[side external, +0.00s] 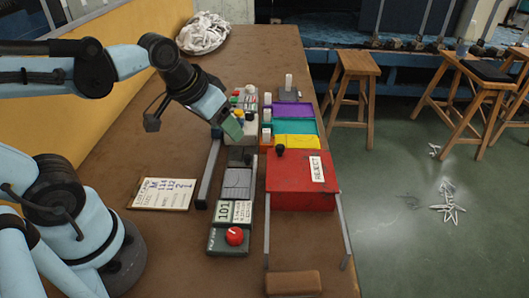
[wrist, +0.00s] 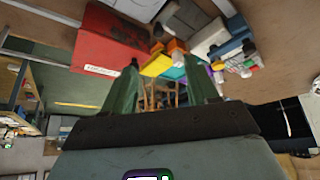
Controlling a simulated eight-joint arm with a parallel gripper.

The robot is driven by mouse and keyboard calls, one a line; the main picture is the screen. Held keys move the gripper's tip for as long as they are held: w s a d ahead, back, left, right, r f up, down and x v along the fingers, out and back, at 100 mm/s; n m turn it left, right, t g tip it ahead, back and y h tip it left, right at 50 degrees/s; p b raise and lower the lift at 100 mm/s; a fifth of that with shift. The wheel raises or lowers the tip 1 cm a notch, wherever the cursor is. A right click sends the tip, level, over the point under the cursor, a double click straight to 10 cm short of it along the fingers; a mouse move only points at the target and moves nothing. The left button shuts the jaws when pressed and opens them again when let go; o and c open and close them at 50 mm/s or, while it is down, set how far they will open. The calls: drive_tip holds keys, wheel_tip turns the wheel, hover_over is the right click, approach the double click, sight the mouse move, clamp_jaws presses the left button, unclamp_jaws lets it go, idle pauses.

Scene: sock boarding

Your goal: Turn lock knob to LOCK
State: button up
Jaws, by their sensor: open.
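A red round knob (side external: 235,236) sits on a dark green box at the near end of the row of devices on the table. A black knob (side external: 280,149) stands at the back edge of the red REJECT box. No LOCK lettering is legible, so I cannot tell which is the lock knob. My gripper (side external: 233,128) has green fingers and hangs over the far part of the row, well away from the red knob. In the wrist view the fingers (wrist: 160,65) are spread, with nothing held between them.
The red REJECT box (side external: 303,184) stands right of the device row, with yellow (side external: 297,142), teal and purple trays behind it. A white pile (side external: 203,33) is at the far end.

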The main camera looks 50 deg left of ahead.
drive_tip(key=shift+d, duration=0.1)
drive_tip(key=n+g, duration=0.6)
drive_tip(key=n, duration=0.1)
approach(234, 233)
drive_tip(key=shift+f, duration=4.25)
drive_tip(key=c, duration=1)
drive_tip(key=shift+m, duration=1.7)
drive_tip(key=shift+c, duration=0.2)
